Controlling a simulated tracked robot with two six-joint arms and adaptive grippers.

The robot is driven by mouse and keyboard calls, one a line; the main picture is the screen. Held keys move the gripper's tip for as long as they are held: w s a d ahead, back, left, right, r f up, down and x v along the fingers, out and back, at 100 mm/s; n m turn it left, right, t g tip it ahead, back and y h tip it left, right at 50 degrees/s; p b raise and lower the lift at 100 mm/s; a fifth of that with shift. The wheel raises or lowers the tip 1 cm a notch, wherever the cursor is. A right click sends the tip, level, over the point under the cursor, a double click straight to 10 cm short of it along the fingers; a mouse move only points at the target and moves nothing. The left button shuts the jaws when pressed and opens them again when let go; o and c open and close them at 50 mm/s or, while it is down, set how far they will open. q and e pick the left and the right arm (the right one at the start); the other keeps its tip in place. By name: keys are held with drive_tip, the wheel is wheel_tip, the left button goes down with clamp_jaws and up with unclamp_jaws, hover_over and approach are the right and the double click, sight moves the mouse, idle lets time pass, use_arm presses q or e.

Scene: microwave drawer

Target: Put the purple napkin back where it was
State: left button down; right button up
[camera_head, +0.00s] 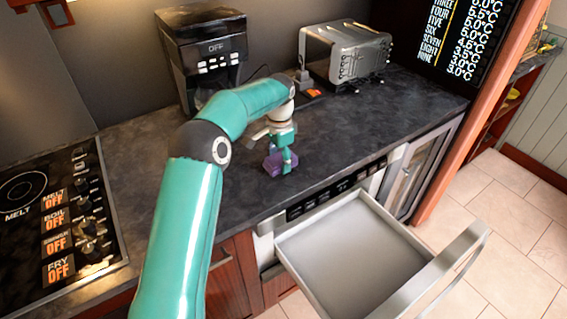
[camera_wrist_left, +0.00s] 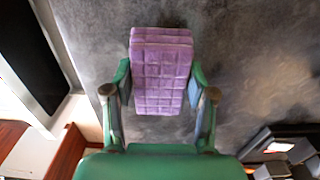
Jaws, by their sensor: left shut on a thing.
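The purple napkin (camera_head: 272,165) is a folded, quilted-looking block on the dark countertop, near its front edge above the open drawer. It also shows in the left wrist view (camera_wrist_left: 160,70). My left gripper (camera_head: 287,160) is shut on the napkin, with one finger on each side of it. In the wrist view the fingers (camera_wrist_left: 160,100) flank the napkin's near half. I cannot tell whether the napkin rests on the counter or is just above it. The microwave drawer (camera_head: 345,245) is pulled out and looks empty. My right gripper is not in view.
A black coffee machine (camera_head: 207,55) and a silver toaster (camera_head: 345,52) stand at the back of the counter (camera_head: 400,115). A stove (camera_head: 50,220) is at the left. The drawer's handle (camera_head: 445,265) sticks out at the front right. The counter right of the napkin is clear.

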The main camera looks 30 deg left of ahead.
sight(280, 157)
use_arm(q)
drive_tip(key=shift+f, duration=0.45)
drive_tip(key=shift+f, duration=0.1)
drive_tip(key=shift+c, duration=1.8)
unclamp_jaws()
wheel_tip(280, 157, up, 12)
drive_tip(key=p, duration=0.1)
drive_tip(key=shift+w, duration=0.1)
